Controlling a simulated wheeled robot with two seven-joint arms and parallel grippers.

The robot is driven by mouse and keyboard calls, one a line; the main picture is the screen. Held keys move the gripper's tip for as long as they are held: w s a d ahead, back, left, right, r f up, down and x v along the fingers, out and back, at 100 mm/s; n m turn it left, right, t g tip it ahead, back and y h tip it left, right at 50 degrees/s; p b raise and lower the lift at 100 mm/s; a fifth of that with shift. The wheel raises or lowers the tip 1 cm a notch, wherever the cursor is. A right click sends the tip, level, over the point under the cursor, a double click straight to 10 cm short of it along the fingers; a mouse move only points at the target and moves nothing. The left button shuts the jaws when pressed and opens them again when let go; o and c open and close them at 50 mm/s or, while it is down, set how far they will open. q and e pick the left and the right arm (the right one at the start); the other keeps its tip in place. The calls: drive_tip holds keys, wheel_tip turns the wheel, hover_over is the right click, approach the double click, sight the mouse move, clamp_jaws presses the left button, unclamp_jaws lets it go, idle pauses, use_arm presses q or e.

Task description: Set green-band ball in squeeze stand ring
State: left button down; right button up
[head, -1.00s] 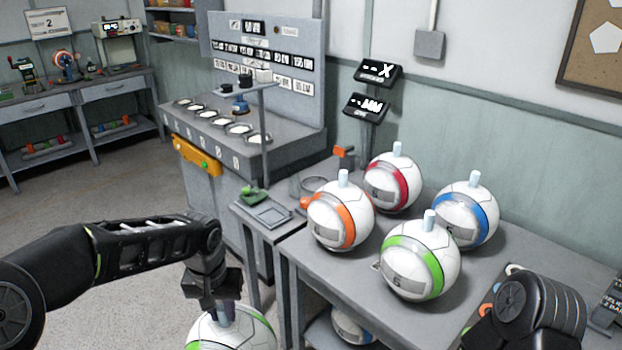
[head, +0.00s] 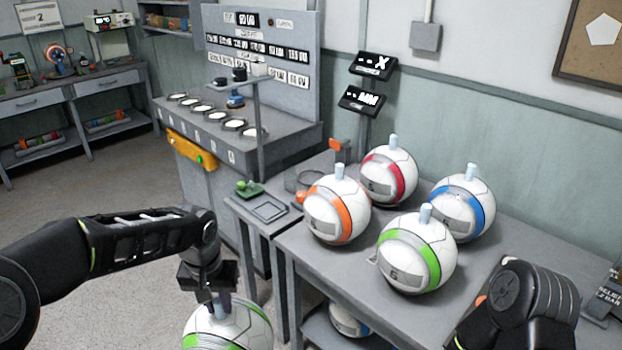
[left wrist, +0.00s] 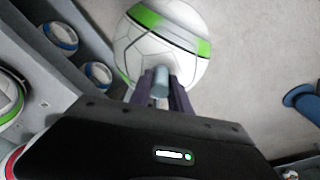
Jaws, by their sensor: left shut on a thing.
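A white ball with green bands (head: 254,325) hangs at the bottom of the head view, in front of the bench and partly cut off by the frame edge. My left gripper (head: 217,300) is shut on the pale peg on its top. In the left wrist view the two fingers (left wrist: 161,90) close on the peg, with the green-band ball (left wrist: 150,45) beyond them over the floor. My right gripper is not in view.
The grey bench (head: 520,240) holds another green-band ball (head: 417,252), an orange-band ball (head: 337,212), a red-band ball (head: 388,172) and a blue-band ball (head: 463,203). A low side table (head: 240,203) carries a tray. My right forearm is over the bench's near right.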

use_arm(q)
drive_tip(key=shift+r, duration=0.1)
drive_tip(key=s+a+r+n+p, duration=0.2)
drive_tip(key=a+r+n+p, duration=0.1)
drive_tip(key=a+r, duration=0.6)
drive_tip(key=s+a+r+n+y+p, duration=0.1)
drive_tip(key=a+r+n+p, duration=0.2)
drive_tip(key=a+r, duration=0.7)
drive_tip(key=shift+s+a+r+n, duration=0.3)
drive_tip(key=shift+s+a+n, duration=0.1)
drive_tip(key=shift+a+n, duration=0.8)
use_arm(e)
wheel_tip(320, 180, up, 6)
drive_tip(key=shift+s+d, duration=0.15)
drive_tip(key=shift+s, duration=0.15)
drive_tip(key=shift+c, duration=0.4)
